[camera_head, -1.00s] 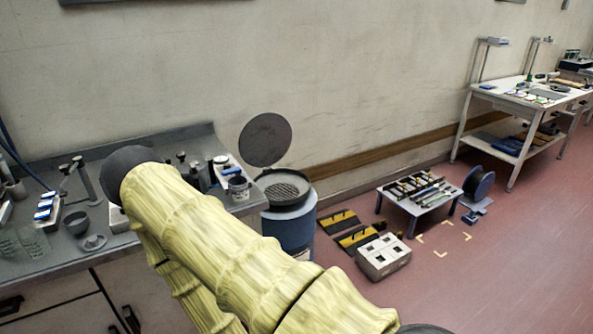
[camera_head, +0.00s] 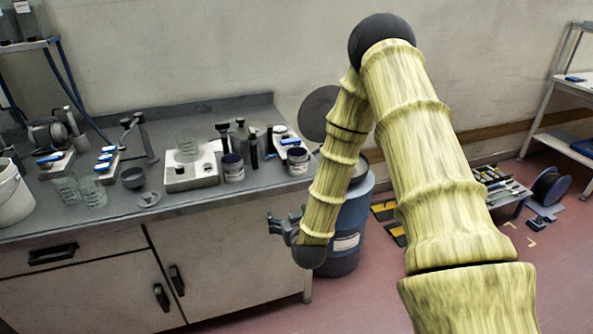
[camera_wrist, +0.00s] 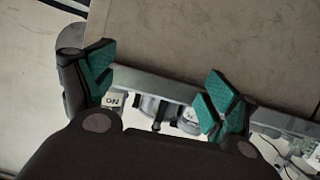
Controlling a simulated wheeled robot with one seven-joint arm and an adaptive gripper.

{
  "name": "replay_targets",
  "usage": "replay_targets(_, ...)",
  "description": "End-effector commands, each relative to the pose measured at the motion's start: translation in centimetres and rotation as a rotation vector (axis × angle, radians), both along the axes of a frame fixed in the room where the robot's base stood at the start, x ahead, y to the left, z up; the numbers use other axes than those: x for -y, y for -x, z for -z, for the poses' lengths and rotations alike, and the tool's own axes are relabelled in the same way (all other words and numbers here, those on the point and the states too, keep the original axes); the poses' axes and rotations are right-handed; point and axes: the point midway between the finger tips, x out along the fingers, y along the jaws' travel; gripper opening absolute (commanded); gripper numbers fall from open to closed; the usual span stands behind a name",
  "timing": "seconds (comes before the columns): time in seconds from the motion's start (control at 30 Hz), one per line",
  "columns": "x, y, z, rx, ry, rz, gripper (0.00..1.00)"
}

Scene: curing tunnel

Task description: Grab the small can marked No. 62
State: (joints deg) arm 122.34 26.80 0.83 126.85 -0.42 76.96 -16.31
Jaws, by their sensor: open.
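Two small cans with dark lids and pale labels stand upright near the front right of the bench: a left can (camera_head: 233,168) and a right can (camera_head: 297,161). Their label numbers are too small to read, so I cannot tell which is No. 62. My gripper (camera_head: 279,226) is in front of the bench, below its top edge and under the cans, apart from both. In the wrist view my gripper (camera_wrist: 160,92) is open, its green pads wide apart with nothing held. A white label (camera_wrist: 113,100) with upside-down "NO" lettering shows beyond the left finger.
A blue drum (camera_head: 345,235) stands close right of my gripper. Open floor (camera_head: 390,295) lies in front.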

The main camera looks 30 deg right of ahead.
Motion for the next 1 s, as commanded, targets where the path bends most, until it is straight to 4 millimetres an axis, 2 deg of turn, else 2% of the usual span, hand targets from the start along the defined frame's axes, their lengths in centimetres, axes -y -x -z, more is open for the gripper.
replay_targets(0.03,1.7,-1.3,-1.7,0.068,0.017,0.032,0.87)
replay_targets(0.1,3.5,-2.5,-4.2,0.145,0.043,0.069,0.87)
replay_targets(0.2,5.4,-3.6,-6.8,0.222,0.071,0.11,0.87)
replay_targets(0.3,6.5,-4.0,-8.2,0.264,0.087,0.132,0.87)
replay_targets(0.43,7.3,-5.1,-8.8,0.28,0.094,0.141,0.87)
replay_targets(0.7,8.8,-8.3,-8.6,0.278,0.093,0.14,0.87)
replay_targets(1.0,9.7,-9.9,-8.6,0.277,0.092,0.139,0.87)
